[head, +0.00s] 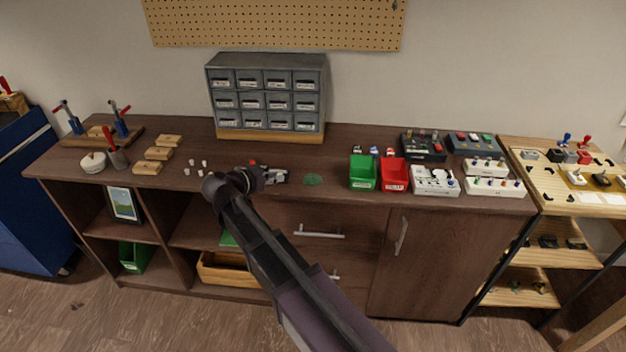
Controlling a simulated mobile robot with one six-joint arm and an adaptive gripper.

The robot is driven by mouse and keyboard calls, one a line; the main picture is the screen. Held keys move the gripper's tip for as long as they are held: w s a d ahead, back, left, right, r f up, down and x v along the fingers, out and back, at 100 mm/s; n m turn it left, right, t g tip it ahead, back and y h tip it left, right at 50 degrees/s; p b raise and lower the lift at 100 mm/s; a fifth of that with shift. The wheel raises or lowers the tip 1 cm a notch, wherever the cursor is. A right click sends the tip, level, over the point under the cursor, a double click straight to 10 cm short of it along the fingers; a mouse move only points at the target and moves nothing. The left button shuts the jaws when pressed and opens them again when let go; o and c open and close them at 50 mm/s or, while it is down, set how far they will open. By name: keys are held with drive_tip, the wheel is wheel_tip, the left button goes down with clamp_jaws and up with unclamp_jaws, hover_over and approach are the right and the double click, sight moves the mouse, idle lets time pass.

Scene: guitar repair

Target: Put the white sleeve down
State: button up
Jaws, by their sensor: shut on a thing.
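My gripper (279,177) is over the front part of the dark wooden bench top (335,160), reaching in from below and pointing right. It is shut on the white sleeve, which is too small and too covered by the fingers to make out clearly. Several small white pieces (187,171) stand on the bench to the left of my gripper. I cannot tell the height of my gripper above the bench.
A grey drawer cabinet (267,97) stands behind my gripper. A green bin (363,173) and a red bin (394,175) stand to the right, beside several pedal boxes (435,181). Wooden blocks (153,154) and a white round pot (93,163) are at left.

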drive_tip(key=shift+f, duration=0.1)
drive_tip(key=b, duration=0.5)
approach(310, 180)
drive_tip(key=w+d, duration=0.1)
drive_tip(key=w+d+r, duration=0.1)
drive_tip(key=w, duration=0.1)
drive_tip(key=shift+w+d+r, duration=0.1)
drive_tip(key=shift+w+d, duration=0.1)
drive_tip(key=shift+d, duration=0.2)
drive_tip(key=shift+w+d, duration=0.3)
drive_tip(key=shift+w, duration=0.05)
drive_tip(key=w+d+f+b, duration=0.2)
drive_tip(key=shift+w+d+f, duration=0.1)
drive_tip(key=shift+w+f, duration=0.15)
drive_tip(key=shift+w, duration=0.05)
drive_tip(key=shift+w+d+b, duration=0.2)
drive_tip(key=shift+w+b, duration=0.05)
drive_tip(key=shift+b, duration=0.05)
drive_tip(key=shift+f, duration=0.25)
drive_tip(key=o, duration=0.7)
drive_tip(key=shift+c, duration=0.2)
